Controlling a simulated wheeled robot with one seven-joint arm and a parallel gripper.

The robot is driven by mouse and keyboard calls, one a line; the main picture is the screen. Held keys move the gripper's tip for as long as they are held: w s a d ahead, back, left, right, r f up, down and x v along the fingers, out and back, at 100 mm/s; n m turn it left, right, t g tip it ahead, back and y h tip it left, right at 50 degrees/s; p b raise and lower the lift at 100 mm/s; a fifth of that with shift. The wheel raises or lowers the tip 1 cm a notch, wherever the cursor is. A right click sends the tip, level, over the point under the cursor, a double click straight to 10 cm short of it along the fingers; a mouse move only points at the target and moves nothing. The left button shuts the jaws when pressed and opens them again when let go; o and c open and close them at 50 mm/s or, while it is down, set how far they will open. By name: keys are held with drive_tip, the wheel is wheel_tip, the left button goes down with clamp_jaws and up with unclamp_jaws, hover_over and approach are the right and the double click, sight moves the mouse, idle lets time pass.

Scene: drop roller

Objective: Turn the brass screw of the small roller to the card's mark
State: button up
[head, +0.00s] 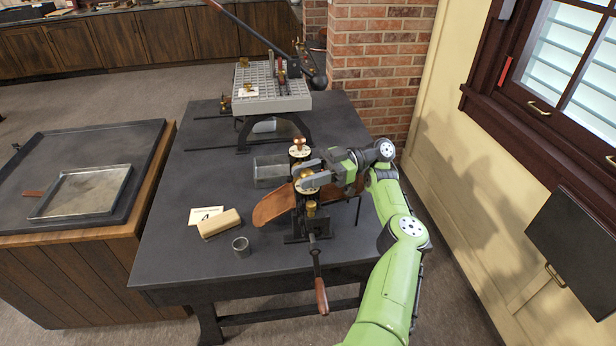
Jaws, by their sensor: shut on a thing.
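The small roller (307,221) is a dark machine on the dark table, with a brown curved board (272,207) running through it and a crank with a wooden handle (321,296) at the front. Two round pale dials with brass screws top it: a far one (299,147) and a near one (306,174). My gripper (308,179) reaches in from the right, its fingers shut on the near brass screw and partly hiding it. A white card (205,215) with a black mark like a 4 lies to the left; the dial marks are too small to read.
A wooden block (220,224) lies against the card, with a small grey cup (240,246) nearby. A larger grey press (271,91) with a long lever stands at the back. The table's left side is clear.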

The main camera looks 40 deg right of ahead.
sight(308, 171)
idle(0.4)
drive_tip(key=o, duration=1)
wheel_tip(308, 171, up, 10)
drive_tip(key=shift+r+p, duration=0.1)
drive_tip(key=shift+p, duration=0.8)
